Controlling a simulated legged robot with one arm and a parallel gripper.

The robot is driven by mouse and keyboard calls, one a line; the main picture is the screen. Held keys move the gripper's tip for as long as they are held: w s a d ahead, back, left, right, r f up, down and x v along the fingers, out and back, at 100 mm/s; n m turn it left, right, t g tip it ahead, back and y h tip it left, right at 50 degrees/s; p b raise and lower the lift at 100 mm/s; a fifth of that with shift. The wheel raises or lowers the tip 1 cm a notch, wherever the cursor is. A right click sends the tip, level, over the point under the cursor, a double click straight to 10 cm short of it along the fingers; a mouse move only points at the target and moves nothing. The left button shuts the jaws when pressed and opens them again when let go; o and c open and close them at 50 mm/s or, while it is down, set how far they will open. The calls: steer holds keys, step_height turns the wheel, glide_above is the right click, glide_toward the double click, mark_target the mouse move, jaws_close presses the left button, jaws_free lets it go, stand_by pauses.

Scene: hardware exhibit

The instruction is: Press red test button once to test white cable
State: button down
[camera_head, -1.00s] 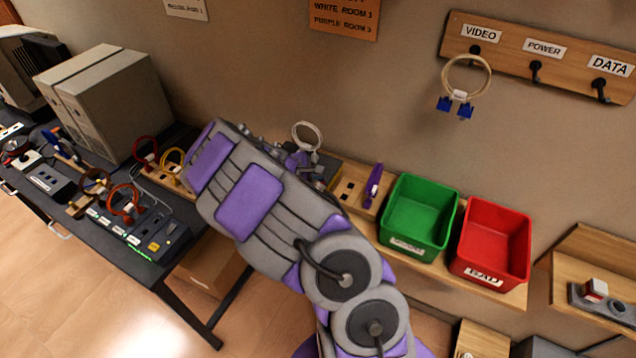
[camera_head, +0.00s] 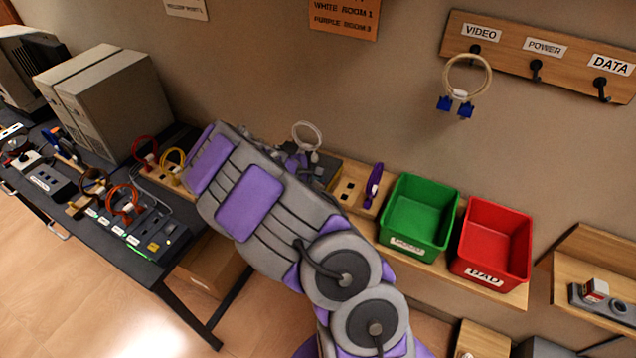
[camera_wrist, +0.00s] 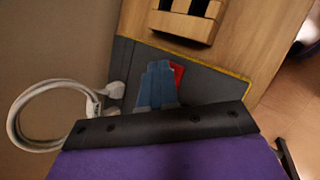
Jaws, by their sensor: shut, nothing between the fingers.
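The white cable (camera_wrist: 45,105) is a loop at the left of the wrist view, with its white plugs at the dark grey tester box (camera_wrist: 125,60). The cable also shows in the head view (camera_head: 306,133), just beyond my arm. The red test button (camera_wrist: 179,73) shows as a small red patch on the box, partly hidden by my fingers. My gripper (camera_wrist: 158,67) is shut and empty, its blue-grey fingertips over the box right beside and in front of the button. I cannot tell whether they touch it.
A wooden socket block (camera_wrist: 185,18) adjoins the box. A purple cable (camera_head: 374,182), a green bin (camera_head: 420,213) and a red bin (camera_head: 494,240) stand to the right on the shelf. A dark table (camera_head: 150,262) with testers and cables is at the left.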

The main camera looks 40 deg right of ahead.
mark_target(316, 185)
steer(key=shift+r, duration=0.15)
steer(key=shift+r+p, duration=0.6)
steer(key=shift+r, duration=0.1)
steer(key=shift+r+p, duration=1.7)
steer(key=shift+r, duration=0.8)
